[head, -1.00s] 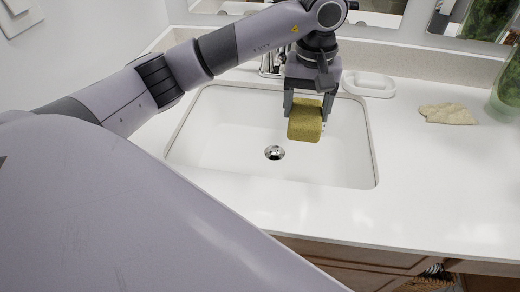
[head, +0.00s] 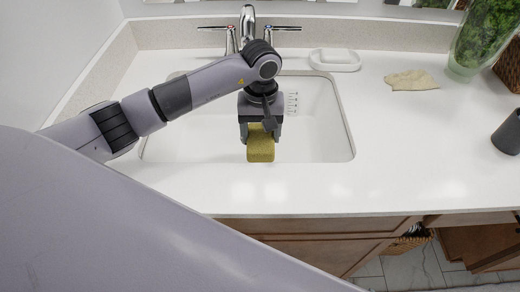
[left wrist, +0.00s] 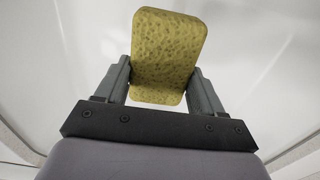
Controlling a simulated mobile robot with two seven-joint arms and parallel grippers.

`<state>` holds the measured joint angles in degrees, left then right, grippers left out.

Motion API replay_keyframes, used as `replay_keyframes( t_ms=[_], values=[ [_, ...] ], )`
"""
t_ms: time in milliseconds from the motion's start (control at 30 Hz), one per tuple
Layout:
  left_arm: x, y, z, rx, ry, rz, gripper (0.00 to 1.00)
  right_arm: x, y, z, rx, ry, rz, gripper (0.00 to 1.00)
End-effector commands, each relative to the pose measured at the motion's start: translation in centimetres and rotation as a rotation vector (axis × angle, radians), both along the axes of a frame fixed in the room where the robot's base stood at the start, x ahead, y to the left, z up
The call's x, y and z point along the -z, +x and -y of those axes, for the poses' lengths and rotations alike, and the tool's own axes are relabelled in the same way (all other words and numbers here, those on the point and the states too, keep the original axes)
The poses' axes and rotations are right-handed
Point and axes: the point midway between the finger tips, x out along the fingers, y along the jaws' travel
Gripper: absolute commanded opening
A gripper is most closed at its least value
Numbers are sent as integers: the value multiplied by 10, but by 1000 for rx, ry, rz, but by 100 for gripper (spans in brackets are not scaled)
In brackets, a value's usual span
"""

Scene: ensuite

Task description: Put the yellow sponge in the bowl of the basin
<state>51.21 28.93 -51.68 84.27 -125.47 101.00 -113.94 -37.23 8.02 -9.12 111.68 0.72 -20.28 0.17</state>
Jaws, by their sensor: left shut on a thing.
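The yellow sponge (head: 261,148) is held between the fingers of my left gripper (head: 260,134), over the front part of the basin bowl (head: 318,135) in the head view. In the left wrist view the sponge (left wrist: 166,52) sits upright between both fingers of the left gripper (left wrist: 160,82), with the white bowl behind it. The gap between the sponge and the bowl's floor is hard to judge. The drain is hidden in the head view. My right gripper is not in view.
The faucet (head: 248,30) stands behind the bowl. A white soap dish (head: 335,58) and a beige cloth (head: 411,80) lie on the counter. A glass vase with greenery (head: 478,40) and a dark cup (head: 508,133) are at the right. The counter's front right is clear.

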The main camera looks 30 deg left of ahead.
Motion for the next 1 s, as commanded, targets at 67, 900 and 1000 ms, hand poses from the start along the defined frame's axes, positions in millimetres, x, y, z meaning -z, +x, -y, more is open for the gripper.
replay_keyframes(
  t_ms=[67, 900, 1000],
  values=[
    [17, -1, 1, -2, -2, -4, 44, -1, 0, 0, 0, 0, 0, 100],
    [78, 1, 0, 0, 0, 2, 44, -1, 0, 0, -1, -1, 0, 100],
    [82, 1, 0, 0, 0, 2, 44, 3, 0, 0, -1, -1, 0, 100]
  ],
)
